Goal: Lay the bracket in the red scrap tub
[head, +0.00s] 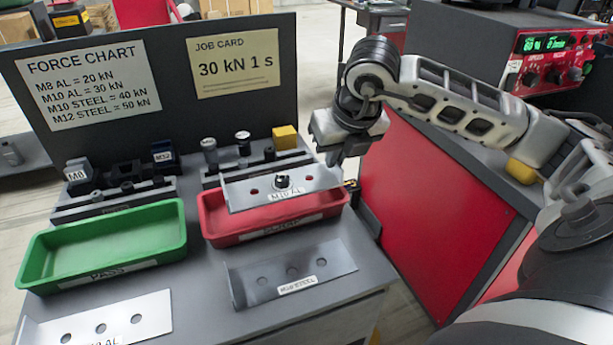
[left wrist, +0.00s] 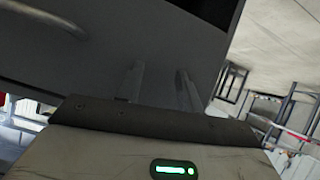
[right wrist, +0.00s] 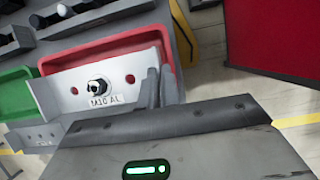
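The bracket (head: 284,187) is a pale metal strip with holes, a dark bolt and an "M10 AL" label. It is tilted above the red scrap tub (head: 222,238) and hides part of its inside. My right gripper (head: 334,160) is at the bracket's right end. In the right wrist view, the fingers (right wrist: 160,86) are close together on that end of the bracket (right wrist: 70,92), with the red tub (right wrist: 100,50) behind it. My left gripper (left wrist: 160,85) is open and empty before a dark grey panel; it is outside the head view.
A green PASS tub (head: 105,245) stands left of the red tub. Other metal strips lie in front, one at left (head: 100,322) and one at right (head: 325,262). Racks of small parts (head: 255,163) stand behind, below a dark board. A red cabinet (head: 430,215) stands at right.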

